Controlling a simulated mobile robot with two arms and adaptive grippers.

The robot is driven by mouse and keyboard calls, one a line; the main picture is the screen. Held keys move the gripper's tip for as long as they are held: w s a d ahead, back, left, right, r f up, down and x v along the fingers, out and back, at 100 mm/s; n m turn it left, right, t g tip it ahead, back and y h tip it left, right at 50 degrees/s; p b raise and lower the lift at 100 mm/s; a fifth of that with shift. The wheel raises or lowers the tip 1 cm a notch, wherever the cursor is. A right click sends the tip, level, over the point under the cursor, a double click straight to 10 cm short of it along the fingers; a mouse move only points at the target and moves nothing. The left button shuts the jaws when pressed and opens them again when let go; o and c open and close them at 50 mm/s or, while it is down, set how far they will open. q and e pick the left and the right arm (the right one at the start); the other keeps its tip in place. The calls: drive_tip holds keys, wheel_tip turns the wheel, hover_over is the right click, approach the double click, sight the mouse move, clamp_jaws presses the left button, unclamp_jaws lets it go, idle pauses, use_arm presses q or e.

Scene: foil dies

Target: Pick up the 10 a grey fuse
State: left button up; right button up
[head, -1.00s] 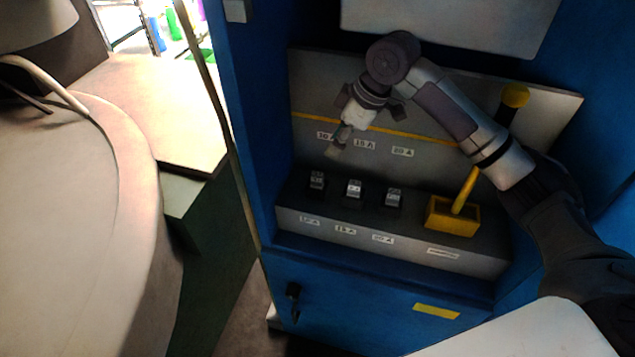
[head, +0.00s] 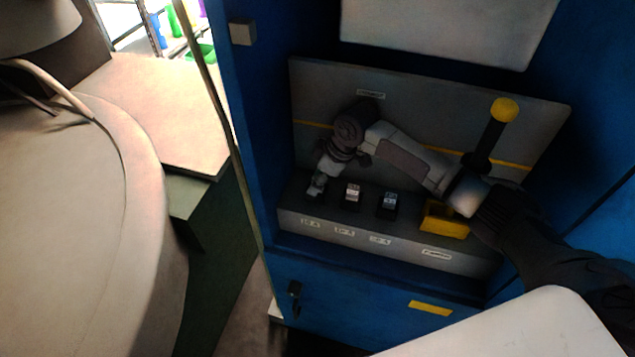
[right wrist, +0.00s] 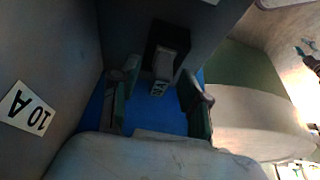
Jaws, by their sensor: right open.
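The 10 A grey fuse (right wrist: 168,62) stands in a black holder in the right wrist view, with a small label (right wrist: 158,88) just below it. My right gripper (right wrist: 158,75) is open. Its two fingers reach towards the fuse, one on each side in that view. I cannot tell whether they touch it. In the head view my right gripper (head: 317,188) points down over the leftmost fuse position and mostly hides that fuse. My left gripper is not in view.
Two other fuses, the middle one (head: 352,193) and the right one (head: 389,203), stand on the grey console (head: 300,228). A yellow block (head: 444,222) and a yellow-knobbed lever (head: 503,110) are to the right, partly behind my arm. The blue cabinet wall (head: 255,130) is close on the left.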

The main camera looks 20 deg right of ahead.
drive_tip(key=shift+a+f, duration=0.1)
drive_tip(key=shift+f, duration=0.1)
clamp_jaws()
